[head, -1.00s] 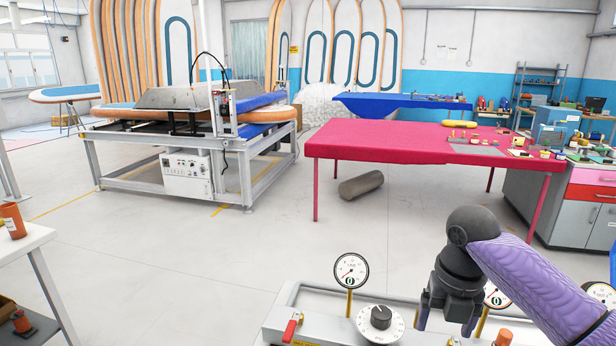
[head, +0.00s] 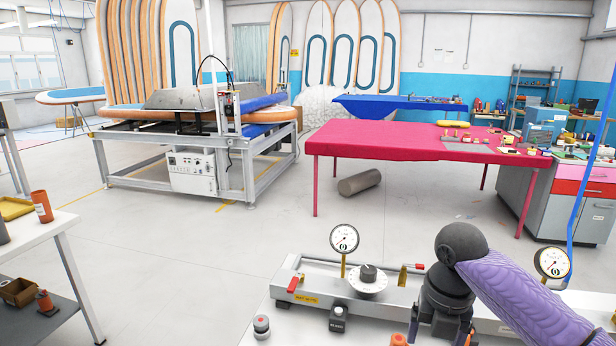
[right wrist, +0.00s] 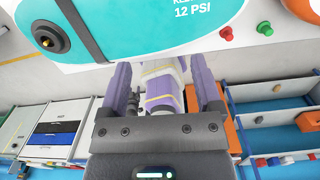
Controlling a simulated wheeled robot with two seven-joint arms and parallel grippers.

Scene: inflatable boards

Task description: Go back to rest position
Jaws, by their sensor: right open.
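My right gripper (head: 440,336) hangs fingers-down over the front bench at the lower right of the head view, on a purple-sleeved arm. In the right wrist view its two fingers (right wrist: 163,95) stand apart. A purple and whitish shape shows between and beyond them, and I cannot tell if it is touched. A teal panel (right wrist: 150,25) marked "12 PSI", with a dark valve, fills the top of that view. My left gripper is in neither view.
The front bench carries a control bar with a white dial (head: 367,280), gauges (head: 344,238) and a black button box (head: 339,319). A white side table (head: 45,237) stands left. A pink table (head: 400,143) stands beyond open floor. A blue hose (head: 590,140) hangs right.

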